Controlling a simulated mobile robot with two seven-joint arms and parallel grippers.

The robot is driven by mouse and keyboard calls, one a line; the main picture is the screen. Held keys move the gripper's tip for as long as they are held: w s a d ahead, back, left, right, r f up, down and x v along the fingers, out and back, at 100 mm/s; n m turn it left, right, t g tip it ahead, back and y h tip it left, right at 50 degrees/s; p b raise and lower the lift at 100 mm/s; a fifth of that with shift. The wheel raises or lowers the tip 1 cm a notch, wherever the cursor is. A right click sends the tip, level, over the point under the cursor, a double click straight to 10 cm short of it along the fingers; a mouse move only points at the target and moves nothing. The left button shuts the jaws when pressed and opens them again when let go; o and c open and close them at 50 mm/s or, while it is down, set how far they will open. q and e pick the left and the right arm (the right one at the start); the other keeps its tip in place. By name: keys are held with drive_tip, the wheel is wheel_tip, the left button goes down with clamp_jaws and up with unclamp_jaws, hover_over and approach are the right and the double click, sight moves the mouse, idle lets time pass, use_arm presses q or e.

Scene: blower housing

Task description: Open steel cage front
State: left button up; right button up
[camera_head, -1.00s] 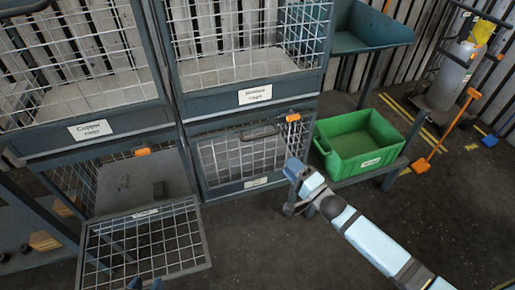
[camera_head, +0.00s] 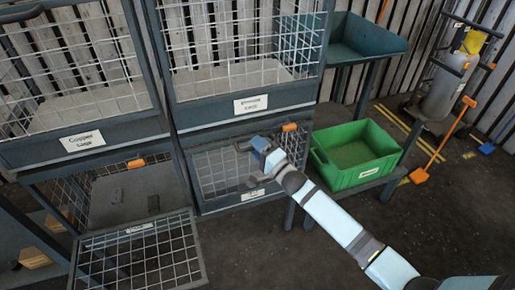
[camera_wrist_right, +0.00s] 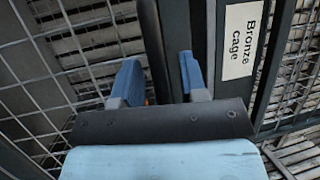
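The lower right cage front (camera_head: 220,172) is a mesh panel in a dark frame, upright and shut, with a small label (camera_head: 253,194) too small to read. A dark bar handle (camera_head: 241,148) and an orange latch (camera_head: 289,127) sit at its top edge. My right gripper (camera_head: 259,149) is in front of the panel's top, by the handle, and hides part of both. In the right wrist view its two blue fingers (camera_wrist_right: 160,78) are apart, with a dark frame behind them. I cannot tell whether the handle lies between them. My left gripper is out of view.
The lower left cage front (camera_head: 140,254) hangs open, folded down towards me. Above are the copper cage (camera_head: 82,142) and bronze cage (camera_head: 250,104). A green crate (camera_head: 345,182) stands on a low shelf to the right.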

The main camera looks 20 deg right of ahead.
drive_tip(key=c, duration=0.7)
clamp_jaws()
